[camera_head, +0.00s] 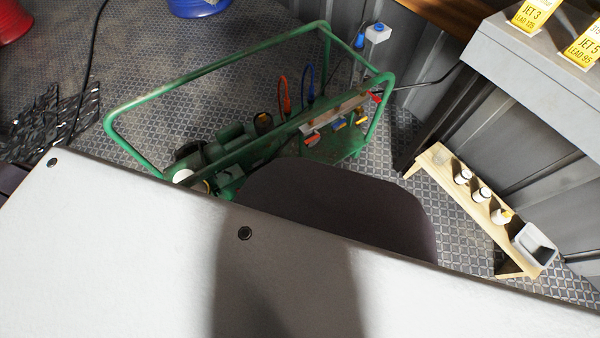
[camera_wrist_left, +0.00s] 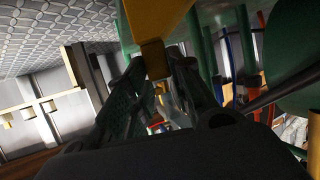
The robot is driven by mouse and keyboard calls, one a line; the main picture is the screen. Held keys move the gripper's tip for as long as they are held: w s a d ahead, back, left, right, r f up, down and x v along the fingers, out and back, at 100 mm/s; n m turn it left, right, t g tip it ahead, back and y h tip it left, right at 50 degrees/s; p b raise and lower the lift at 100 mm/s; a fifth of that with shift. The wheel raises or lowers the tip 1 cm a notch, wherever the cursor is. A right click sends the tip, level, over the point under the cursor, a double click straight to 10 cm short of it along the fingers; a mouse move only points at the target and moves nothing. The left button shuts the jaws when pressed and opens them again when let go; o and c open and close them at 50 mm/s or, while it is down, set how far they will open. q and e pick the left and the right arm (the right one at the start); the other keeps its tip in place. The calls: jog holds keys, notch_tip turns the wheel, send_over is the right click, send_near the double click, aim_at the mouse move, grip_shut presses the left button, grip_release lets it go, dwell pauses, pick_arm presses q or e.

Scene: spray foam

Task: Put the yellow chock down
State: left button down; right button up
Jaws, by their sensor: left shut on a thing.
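The yellow chock (camera_wrist_left: 158,22) shows at the top centre of the left wrist view, close to the camera, with its upper part cut off by the picture's edge. My left gripper (camera_wrist_left: 158,72) is shut on it, with the dark fingers on either side of its narrow lower end. I cannot make out the chock or my left gripper in the head view. My right gripper is in neither view.
A green tubular frame (camera_head: 225,62) with machinery stands on the patterned metal floor (camera_head: 190,38). A wooden bench (camera_head: 466,211) with several small bottles and a grey tray (camera_head: 534,244) stands at right. A grey ledge (camera_head: 520,65) with yellow signs is above it.

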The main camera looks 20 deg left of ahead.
pick_arm(q)
jog(key=shift+f, duration=0.1)
jog(key=c, duration=1.4)
grip_release()
jog(key=shift+o, duration=0.7)
jog(key=shift+r, duration=0.2)
